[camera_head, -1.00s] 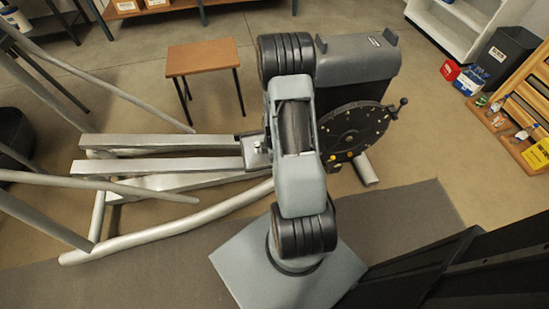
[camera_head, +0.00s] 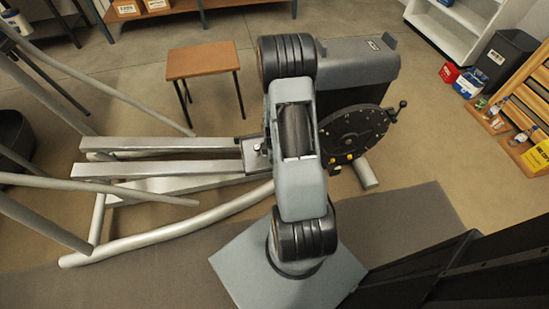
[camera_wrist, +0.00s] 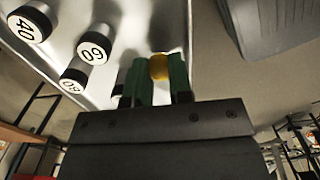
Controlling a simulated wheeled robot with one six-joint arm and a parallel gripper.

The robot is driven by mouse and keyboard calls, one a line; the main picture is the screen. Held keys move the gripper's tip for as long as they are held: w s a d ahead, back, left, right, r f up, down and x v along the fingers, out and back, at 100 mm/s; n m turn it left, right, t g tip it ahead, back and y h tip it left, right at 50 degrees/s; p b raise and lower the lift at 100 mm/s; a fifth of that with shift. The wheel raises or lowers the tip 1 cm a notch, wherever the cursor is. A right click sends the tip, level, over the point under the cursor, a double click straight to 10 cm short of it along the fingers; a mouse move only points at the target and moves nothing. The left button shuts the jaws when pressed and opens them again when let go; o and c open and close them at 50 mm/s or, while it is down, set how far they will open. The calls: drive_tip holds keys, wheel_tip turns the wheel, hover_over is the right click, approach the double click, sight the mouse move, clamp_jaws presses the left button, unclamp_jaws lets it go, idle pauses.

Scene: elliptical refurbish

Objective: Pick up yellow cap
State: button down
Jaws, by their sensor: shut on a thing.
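In the wrist view the yellow cap (camera_wrist: 159,66) is a small round yellow piece between the green fingers of my gripper (camera_wrist: 157,75). My gripper is shut on it. The fingers partly cover the cap, and I cannot tell whether it still touches the metal plate (camera_wrist: 120,25) behind it. In the head view my arm hides the gripper and this cap. Small yellow pieces (camera_head: 348,158) show low on the black disc (camera_head: 352,133) beside my arm.
The elliptical machine's rails (camera_head: 160,143) lie left of my arm, with a brown stool (camera_head: 200,58) behind. A white shelf (camera_head: 450,30) stands at the back right.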

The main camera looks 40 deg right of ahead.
drive_tip(key=s+a+r+p, duration=0.2)
drive_tip(key=s+r+p, duration=0.9)
drive_tip(key=s+p, duration=0.2)
drive_tip(key=shift+s+a+r+p, duration=0.25)
drive_tip(key=shift+a+r+p, duration=0.15)
drive_tip(key=shift+p, duration=0.3)
drive_tip(key=shift+s, duration=0.1)
